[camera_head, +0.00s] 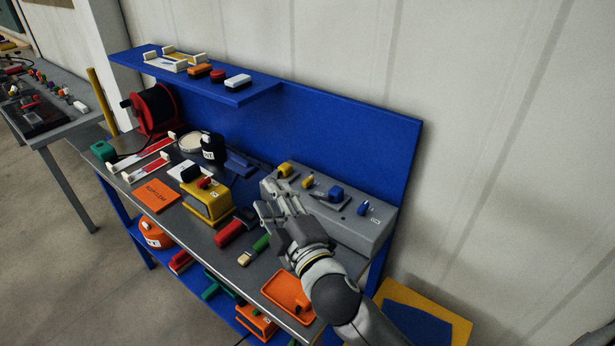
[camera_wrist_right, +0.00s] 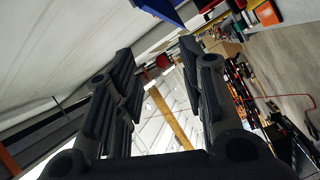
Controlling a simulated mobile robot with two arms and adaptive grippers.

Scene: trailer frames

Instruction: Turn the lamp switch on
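A grey control box (camera_head: 350,232) stands at the right end of the workbench. Along its top are a yellow knob (camera_head: 285,169), a smaller yellow switch (camera_head: 307,182), a blue knob (camera_head: 336,194) and a small blue switch (camera_head: 362,208) beside a white label. I cannot tell which one is the lamp switch, and no lamp is clearly visible. My right gripper (camera_head: 272,199) is over the bench in front of the box, hiding part of its front face. In the right wrist view, its fingers (camera_wrist_right: 158,62) are apart with nothing between them. My left gripper is out of view.
The workbench (camera_head: 192,217) holds a yellow device (camera_head: 207,202), a red cylinder (camera_head: 229,233), a green-handled brush (camera_head: 260,244) and an orange tray (camera_head: 287,291) near my right arm. A blue shelf (camera_head: 208,85) overhangs the back left. A blue panel (camera_head: 370,140) rises behind the box.

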